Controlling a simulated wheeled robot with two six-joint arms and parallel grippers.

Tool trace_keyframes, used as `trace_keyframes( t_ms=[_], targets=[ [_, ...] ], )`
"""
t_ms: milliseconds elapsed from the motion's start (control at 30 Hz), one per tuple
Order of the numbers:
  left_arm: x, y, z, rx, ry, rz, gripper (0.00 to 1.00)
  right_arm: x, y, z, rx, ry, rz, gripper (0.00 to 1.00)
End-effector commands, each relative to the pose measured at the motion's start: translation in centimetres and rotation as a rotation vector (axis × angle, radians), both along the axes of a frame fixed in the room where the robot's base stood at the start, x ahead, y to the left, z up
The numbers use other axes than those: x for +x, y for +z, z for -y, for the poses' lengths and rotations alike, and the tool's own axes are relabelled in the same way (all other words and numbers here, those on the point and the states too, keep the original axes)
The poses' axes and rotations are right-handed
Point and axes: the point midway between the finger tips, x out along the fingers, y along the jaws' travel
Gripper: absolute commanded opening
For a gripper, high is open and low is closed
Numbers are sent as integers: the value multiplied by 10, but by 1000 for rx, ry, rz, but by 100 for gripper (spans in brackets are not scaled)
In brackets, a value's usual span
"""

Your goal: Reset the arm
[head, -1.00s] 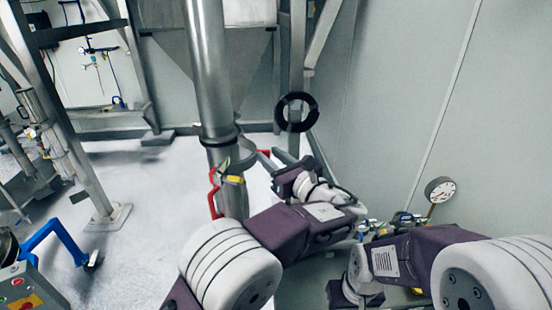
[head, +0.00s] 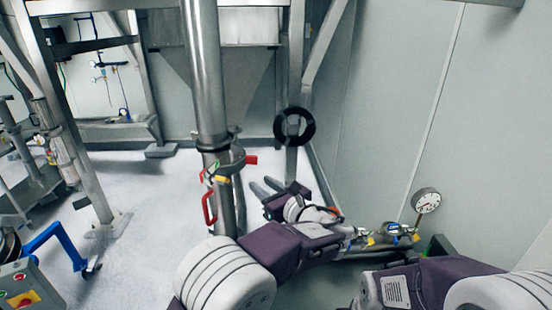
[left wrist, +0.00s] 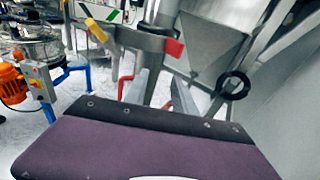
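My left gripper (head: 264,183) reaches forward beside the steel pipe (head: 204,75), to the right of its valve. Its two fingers are apart, with nothing seen between them; they also show in the left wrist view (left wrist: 160,92). The valve's red handle (head: 210,207) hangs on the pipe's left side. A red-tipped lever (head: 250,160) sticks out to the right, above and beyond the fingertips; its red tip also shows in the left wrist view (left wrist: 174,48). Whether the fingers touch anything is unclear. My right arm shows at the lower right; its gripper is out of view.
A pressure gauge (head: 426,201) and small fittings (head: 385,237) stand at the right by the wall. A black ring (head: 294,125) is on a post behind. A blue stand (head: 62,245) and control box (head: 28,285) are at lower left. Open floor (head: 135,200) lies left of the pipe.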

Motion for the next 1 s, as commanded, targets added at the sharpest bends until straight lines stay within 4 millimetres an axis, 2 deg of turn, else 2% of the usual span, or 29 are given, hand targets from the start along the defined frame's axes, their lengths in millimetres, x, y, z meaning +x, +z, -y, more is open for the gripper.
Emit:
trace_keyframes(
  t_ms=[33,167,200,267,300,367,400,467,533,600,700,800,1000],
  targets=[
    [-3,-36,-22,-69,43,-42,32,-1,-18,0,0,0,-1,32],
    [-34,-136,-89,-374,237,-163,32,-1,-50,0,0,0,-2,32],
    [-50,-166,-107,-483,314,-188,32,-1,-60,0,0,0,-2,32],
    [-78,-211,-130,-654,449,-210,32,-2,-74,1,0,0,-2,32],
    [-99,-241,-142,-775,550,-212,32,-2,-85,1,0,0,-1,32],
    [-135,-284,-156,-968,729,-191,32,-2,-103,1,0,0,-1,32],
    [-160,-311,-161,-1104,865,-158,32,-2,-115,1,0,0,-1,32],
    [-197,-349,-163,-1308,1088,-73,32,-2,-134,1,0,0,-1,32],
    [-233,-386,-160,-1537,1365,83,32,-2,-155,1,0,0,-1,32],
    [-255,-408,-155,-1705,1598,259,32,-2,-169,1,0,0,-2,32],
    [-270,-421,-152,-1836,1807,459,32,-2,-177,1,0,0,-1,32],
    [-275,-423,-151,-1880,1886,547,32,-2,-177,1,0,0,-1,32],
    [-275,-421,-150,-1881,1893,551,32,-2,-174,1,0,0,-1,32]
  ],
)
